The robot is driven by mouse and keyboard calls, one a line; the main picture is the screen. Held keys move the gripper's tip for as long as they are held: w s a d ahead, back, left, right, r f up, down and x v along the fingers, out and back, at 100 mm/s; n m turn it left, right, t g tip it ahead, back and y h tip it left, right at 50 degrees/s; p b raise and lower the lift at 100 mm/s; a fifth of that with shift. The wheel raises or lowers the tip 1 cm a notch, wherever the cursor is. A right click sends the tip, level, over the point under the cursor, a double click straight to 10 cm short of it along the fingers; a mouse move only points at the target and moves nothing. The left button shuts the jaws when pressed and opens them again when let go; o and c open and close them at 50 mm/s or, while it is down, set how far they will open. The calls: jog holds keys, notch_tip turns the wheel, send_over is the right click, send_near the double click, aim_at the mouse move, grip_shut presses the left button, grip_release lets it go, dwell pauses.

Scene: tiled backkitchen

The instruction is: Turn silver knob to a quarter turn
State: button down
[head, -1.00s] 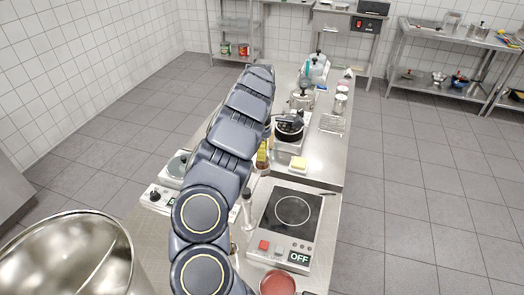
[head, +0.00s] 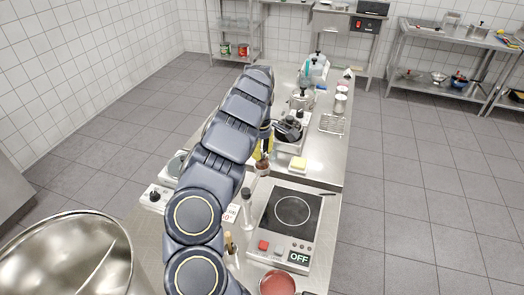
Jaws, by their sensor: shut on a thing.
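My arm reaches from the bottom of the head view towards the middle of the steel counter, and its far end bends down out of sight behind its own links. The dark shape just right of the arm, over a white appliance (head: 289,146), appears to be my gripper (head: 288,130). It is shut on the silver knob, but the fingertips and the knob are too small and covered to make out. The angle of the knob cannot be read.
A hotplate (head: 292,211) with an OFF display stands at the near right of the counter. A yellow block (head: 298,163), a wire rack (head: 332,124) and a steel pot (head: 301,100) stand nearby. A large metal pot (head: 60,262) fills the lower left. Floor to the right is clear.

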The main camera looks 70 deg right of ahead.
aim_at(262, 150)
jog(key=m, duration=0.5)
jog(key=shift+w+m, duration=0.1)
jog(key=shift+m, duration=0.2)
jog(key=m, duration=0.5)
jog(key=shift+d, duration=0.1)
jog(key=shift+m, duration=0.3)
jog(key=c, duration=0.8)
grip_release()
notch_tip(262, 150, up, 12)
jog(key=shift+r, duration=0.1)
